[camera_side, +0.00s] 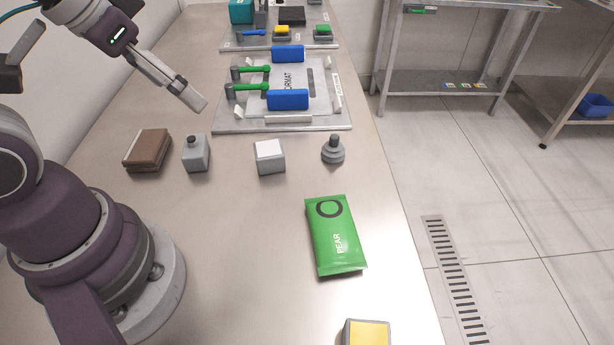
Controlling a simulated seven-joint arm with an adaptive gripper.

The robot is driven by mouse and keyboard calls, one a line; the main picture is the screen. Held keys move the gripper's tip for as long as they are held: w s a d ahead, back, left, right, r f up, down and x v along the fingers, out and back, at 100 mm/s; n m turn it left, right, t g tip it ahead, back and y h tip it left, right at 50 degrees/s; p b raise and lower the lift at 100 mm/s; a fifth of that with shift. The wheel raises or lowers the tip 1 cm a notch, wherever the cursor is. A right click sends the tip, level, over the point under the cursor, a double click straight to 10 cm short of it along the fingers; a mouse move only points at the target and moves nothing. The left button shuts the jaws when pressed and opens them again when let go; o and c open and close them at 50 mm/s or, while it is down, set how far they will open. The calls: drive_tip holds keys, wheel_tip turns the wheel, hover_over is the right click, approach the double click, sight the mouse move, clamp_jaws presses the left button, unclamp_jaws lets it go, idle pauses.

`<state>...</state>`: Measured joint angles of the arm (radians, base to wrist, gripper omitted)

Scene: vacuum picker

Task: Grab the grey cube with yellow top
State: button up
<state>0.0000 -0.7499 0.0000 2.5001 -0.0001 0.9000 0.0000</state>
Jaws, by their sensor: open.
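The grey cube with the yellow top (367,333) stands on the metal table at the bottom edge of the side view. Only its upper part shows; the rest is cut off by the frame. My gripper (196,102) is at the upper left, raised above the table and far from this cube. It is open, and nothing shows between its fingers.
A green PEAR packet (335,236) lies between the yellow-topped cube and a white-topped grey cube (270,157). A grey knobbed part (333,150), a grey bottle-like block (196,154) and a brown box (147,151) stand nearby. A fixture plate (240,122) lies behind.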

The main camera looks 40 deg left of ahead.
drive_tip(key=shift+o, duration=0.3)
drive_tip(key=m+g+h, duration=0.1)
drive_tip(key=m+g, duration=0.3)
drive_tip(key=m, duration=0.7)
approach(368, 343)
drive_tip(key=shift+g, duration=0.3)
drive_tip(key=f, duration=0.3)
drive_tip(key=w+f, duration=0.1)
drive_tip(key=f, duration=0.3)
drive_tip(key=d+f, duration=0.1)
drive_tip(key=f, duration=0.2)
drive_tip(key=shift+w+f, duration=0.2)
drive_tip(key=shift+c, duration=0.4)
drive_tip(key=c, duration=1.2)
